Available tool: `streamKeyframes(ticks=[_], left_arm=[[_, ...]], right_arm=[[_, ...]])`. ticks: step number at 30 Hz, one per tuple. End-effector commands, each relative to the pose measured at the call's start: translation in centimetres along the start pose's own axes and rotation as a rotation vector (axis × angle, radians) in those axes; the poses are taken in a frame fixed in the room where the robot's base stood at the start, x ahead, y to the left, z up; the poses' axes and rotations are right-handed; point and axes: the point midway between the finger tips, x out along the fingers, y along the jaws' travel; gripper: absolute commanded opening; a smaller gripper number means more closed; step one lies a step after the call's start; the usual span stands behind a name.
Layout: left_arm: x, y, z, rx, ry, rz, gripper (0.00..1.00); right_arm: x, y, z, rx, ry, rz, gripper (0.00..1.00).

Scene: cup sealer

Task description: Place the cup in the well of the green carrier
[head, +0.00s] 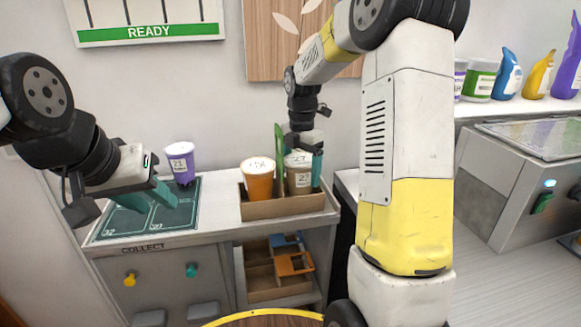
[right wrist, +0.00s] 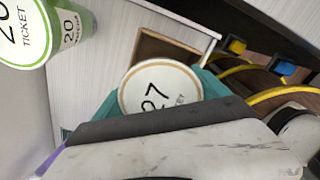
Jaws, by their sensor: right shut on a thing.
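The brown cup (head: 299,178) with a white lid marked 27 is at the right well of the cardboard carrier (head: 292,207), which has a green upright handle (head: 280,152). My right gripper (head: 304,165) is shut on this cup from above. In the right wrist view the lid (right wrist: 158,88) sits between the teal fingers. The cup stands upright with its lower part hidden behind the carrier's front wall; I cannot tell if its base touches the floor. An orange cup (head: 257,181) is in the left well. My left gripper (head: 152,200) is open and empty above the dark green mat (head: 172,217).
A purple cup (head: 180,162) stands at the mat's back edge. A green and white cup marked 20 (right wrist: 45,30) shows in the right wrist view. More carriers (head: 293,264) lie on the shelf below. A metal machine (head: 530,190) stands at the right.

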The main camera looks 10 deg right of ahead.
Motion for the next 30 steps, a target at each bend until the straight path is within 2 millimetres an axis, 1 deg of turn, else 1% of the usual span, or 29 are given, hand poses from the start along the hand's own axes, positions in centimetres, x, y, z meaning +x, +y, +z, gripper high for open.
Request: streamKeyframes(ticks=[6,7,8,9,16,20,23,30], left_arm=[[0.0,0.0,0.0,0.000,0.000,0.000,0.36],[0.0,0.0,0.0,0.000,0.000,0.000,0.36],[0.0,0.0,0.0,0.000,0.000,0.000,0.36],[0.0,0.0,0.0,0.000,0.000,0.000,0.36],[0.0,0.0,0.0,0.000,0.000,0.000,0.36],[0.0,0.0,0.0,0.000,0.000,0.000,0.36],[0.0,0.0,0.0,0.000,0.000,0.000,0.36],[0.0,0.0,0.0,0.000,0.000,0.000,0.36]], right_arm=[[0.2,0.0,0.0,0.000,-0.001,0.001,0.15],[0.2,0.0,0.0,0.000,0.000,0.000,0.90],[0.2,0.0,0.0,0.000,0.000,0.000,0.96],[0.2,0.0,0.0,0.000,0.000,0.000,1.00],[0.1,0.0,0.0,0.000,0.000,0.000,1.00],[-0.8,0.1,0.1,0.001,-0.002,0.003,1.00],[-2.5,0.1,0.1,0.001,-0.002,0.004,1.00],[-7.8,0.0,0.1,0.001,-0.002,0.004,1.00]])
